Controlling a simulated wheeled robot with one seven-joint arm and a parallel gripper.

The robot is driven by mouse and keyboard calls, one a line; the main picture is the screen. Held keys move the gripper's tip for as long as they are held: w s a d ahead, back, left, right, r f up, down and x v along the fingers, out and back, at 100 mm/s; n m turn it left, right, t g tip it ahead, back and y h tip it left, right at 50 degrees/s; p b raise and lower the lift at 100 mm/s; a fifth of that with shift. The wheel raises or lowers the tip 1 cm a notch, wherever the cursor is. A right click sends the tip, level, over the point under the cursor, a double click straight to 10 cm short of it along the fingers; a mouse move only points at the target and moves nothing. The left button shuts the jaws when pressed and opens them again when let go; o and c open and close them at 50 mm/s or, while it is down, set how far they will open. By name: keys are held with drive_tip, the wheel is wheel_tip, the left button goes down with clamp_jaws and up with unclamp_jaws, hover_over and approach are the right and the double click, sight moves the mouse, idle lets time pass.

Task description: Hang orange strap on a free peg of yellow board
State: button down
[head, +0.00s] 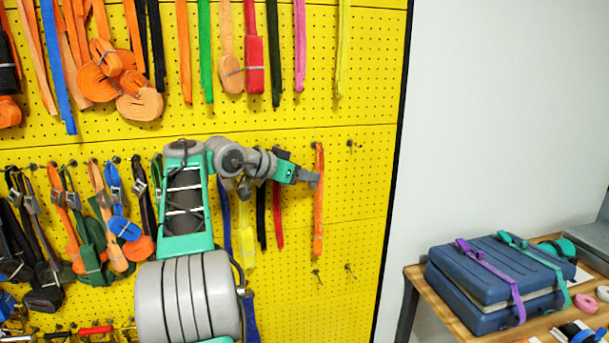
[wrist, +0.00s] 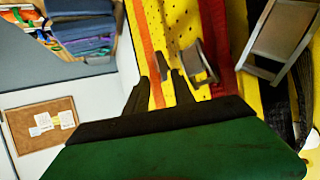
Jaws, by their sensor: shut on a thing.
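The orange strap (head: 319,222) hangs straight down against the yellow board (head: 365,195), with its top end near a peg at the right of the middle row. I cannot tell whether its loop is around that peg. My gripper (head: 312,179) is shut on the strap's upper part. In the wrist view the strap (wrist: 154,65) runs between the two dark fingers of my gripper (wrist: 159,92). Bare pegs show to the right (head: 351,145) and below, one lower left (head: 316,274) and one lower right (head: 350,268).
Red (head: 278,215), black and yellow straps hang just left of the orange one, partly behind my arm. More straps with buckles crowd the board's left side. A wooden table (head: 412,275) with a blue case (head: 490,275) stands at the right. The board's right strip is mostly clear.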

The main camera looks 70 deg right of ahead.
drive_tip(key=shift+f, duration=0.15)
drive_tip(key=c, duration=1.2)
unclamp_jaws()
drive_tip(key=shift+s+d, duration=0.1)
drive_tip(key=shift+s, duration=0.05)
drive_tip(key=shift+o, duration=1)
drive_tip(key=v, duration=0.8)
